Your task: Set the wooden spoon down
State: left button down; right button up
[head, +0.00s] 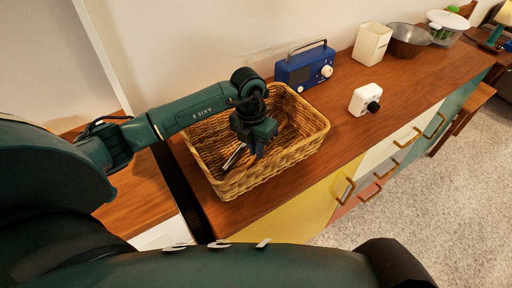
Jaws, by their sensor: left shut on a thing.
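The wicker basket (250,183) stands on the left end of the wooden sideboard top. My left gripper (245,160) points down inside the basket's opening, below the level of my wrist. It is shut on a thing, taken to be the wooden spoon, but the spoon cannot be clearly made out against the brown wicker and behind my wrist. Whether it touches the basket floor cannot be told. My right gripper is not in view.
A blue radio (304,67) stands just behind the basket. A small white box with a black knob (364,100), a cream container (371,44), a metal bowl (408,40) and a clear bowl (447,28) stand to the right. The sideboard top (345,135) right of the basket is free.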

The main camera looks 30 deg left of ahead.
pick_arm(q)
jog(key=shift+f, duration=0.3)
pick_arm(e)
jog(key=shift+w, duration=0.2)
pick_arm(q)
jog(key=shift+f, duration=0.1)
jog(key=c, duration=2)
grip_release()
jog(key=shift+f, duration=0.1)
jog(key=o, duration=0.5)
jog(key=shift+r, duration=0.35)
jog(key=shift+w+a+r+b, duration=0.1)
jog(key=shift+a+r+b, duration=0.15)
jog(key=shift+r, duration=1.7)
jog(key=shift+s+a+r+b, duration=0.1)
jog(key=shift+a+r, duration=0.1)
jog(key=shift+r, duration=1.75)
jog(key=shift+w+a+r+b, duration=0.1)
jog(key=shift+a+r+b, duration=0.15)
jog(key=shift+r, duration=1.7)
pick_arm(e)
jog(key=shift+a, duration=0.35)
